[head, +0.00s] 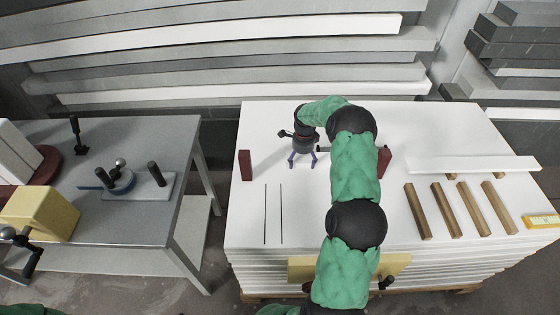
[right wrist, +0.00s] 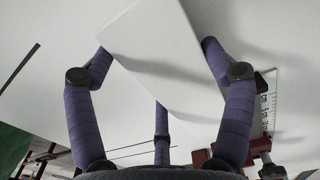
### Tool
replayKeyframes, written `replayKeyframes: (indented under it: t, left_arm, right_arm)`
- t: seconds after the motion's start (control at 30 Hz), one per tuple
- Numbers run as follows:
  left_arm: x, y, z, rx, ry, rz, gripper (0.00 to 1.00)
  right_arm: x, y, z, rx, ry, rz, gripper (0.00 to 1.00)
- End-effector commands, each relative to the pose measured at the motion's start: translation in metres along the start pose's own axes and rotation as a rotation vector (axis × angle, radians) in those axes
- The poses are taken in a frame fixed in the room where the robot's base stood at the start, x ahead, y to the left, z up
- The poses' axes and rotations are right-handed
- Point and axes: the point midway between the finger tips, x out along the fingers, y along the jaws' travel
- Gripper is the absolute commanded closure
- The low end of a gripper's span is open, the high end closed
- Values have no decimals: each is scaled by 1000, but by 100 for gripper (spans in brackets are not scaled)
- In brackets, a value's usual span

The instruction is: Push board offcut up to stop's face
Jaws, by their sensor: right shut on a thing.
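The board offcut (right wrist: 165,60) is a white slab between the purple fingers in the right wrist view; white on white, I cannot make it out in the head view. My right gripper (head: 302,159) is shut on it, low over the white board stack; it also shows in the right wrist view (right wrist: 160,85). Two dark red upright blocks, one left (head: 245,165) and one right (head: 384,162) of the gripper, stand on the stack; I cannot tell which is the stop. Part of a dark red piece (right wrist: 210,158) shows beside a finger. My left gripper is out of view.
Two thin black lines (head: 265,213) mark the white top (head: 300,225). Several wooden strips (head: 418,211) and a white plank (head: 470,164) lie at right, near a yellow item (head: 541,221). A grey table (head: 150,218) with clamps stands left, across a gap.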

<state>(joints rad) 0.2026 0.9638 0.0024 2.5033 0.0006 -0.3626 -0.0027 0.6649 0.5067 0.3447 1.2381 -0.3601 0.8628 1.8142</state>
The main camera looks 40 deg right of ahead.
Motion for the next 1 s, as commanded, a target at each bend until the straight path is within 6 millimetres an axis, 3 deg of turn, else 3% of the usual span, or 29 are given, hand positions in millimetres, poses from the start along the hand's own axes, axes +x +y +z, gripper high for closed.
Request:
replayKeyframes:
  t: [1.0]
  left_arm:
    - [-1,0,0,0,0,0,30]
  right_arm:
    - [3,2,-27,0,2,6,65]
